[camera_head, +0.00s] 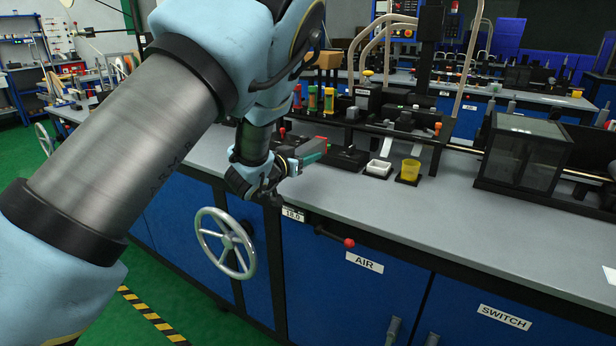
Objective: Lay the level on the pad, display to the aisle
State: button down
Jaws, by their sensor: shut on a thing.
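A flat black piece (348,158) lies just right of the bar and may be the pad. I cannot tell whether the bar touches it.
A dark rack with coloured rolls (329,98) stands behind. A handwheel (226,243) and red-knobbed lever (348,242) project from the bench front. The front bench top (420,205) is clear.

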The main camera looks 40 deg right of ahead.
aim_at(307, 184)
jog(key=shift+f+p, duration=0.5)
jog(key=shift+f, duration=2.75)
jog(key=shift+c, duration=2.2)
grip_release()
jog(key=shift+f, duration=0.1)
jog(key=b+v, duration=0.2)
jog(key=v, duration=1)
jog(key=shift+w+a, duration=0.1)
jog(key=shift+w, duration=0.05)
